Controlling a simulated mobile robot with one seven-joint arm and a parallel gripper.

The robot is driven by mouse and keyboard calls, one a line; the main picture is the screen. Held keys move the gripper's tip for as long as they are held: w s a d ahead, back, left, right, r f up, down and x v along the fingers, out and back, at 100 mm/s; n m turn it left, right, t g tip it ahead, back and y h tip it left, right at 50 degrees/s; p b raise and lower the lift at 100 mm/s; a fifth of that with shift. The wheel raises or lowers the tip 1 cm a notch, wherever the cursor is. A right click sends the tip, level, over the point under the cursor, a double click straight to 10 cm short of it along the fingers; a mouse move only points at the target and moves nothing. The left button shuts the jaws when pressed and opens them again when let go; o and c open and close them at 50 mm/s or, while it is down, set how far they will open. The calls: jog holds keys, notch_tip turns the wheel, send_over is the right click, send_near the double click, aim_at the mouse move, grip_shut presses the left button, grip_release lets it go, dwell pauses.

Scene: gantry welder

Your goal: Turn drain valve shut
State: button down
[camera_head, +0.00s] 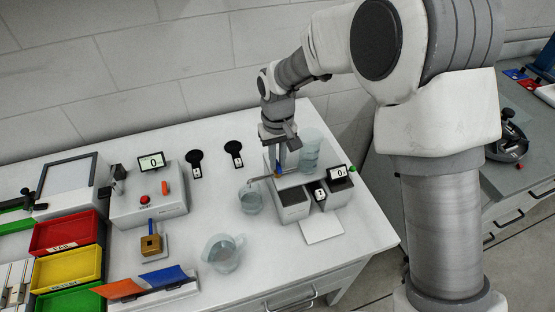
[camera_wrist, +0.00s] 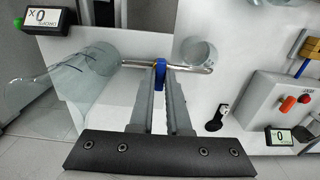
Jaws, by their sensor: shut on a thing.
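The drain valve's blue handle (camera_wrist: 160,69) sits on a thin metal drain pipe (camera_wrist: 192,69) in the wrist view. The pipe runs from a clear cylindrical tank (camera_wrist: 70,80) to a spout over a clear beaker (camera_wrist: 199,52). My gripper (camera_wrist: 161,84) is shut on the blue handle, with one finger on each side. In the head view my gripper (camera_head: 280,170) points down beside the tank (camera_head: 311,150), and the beaker (camera_head: 251,200) stands below and left of it. The fingers hide part of the handle; I cannot tell its exact turn.
A two-block stand with a display (camera_head: 339,172) is right of my gripper. A clear jug (camera_head: 224,252) stands near the front. A control box (camera_head: 150,205) and red, yellow and green trays (camera_head: 66,232) are at left. Bare table lies between jug and stand.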

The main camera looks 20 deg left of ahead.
aim_at(278, 165)
dwell(0.3)
jog(key=c, duration=0.9)
grip_release()
notch_tip(278, 165, up, 18)
jog(key=shift+f, duration=0.25)
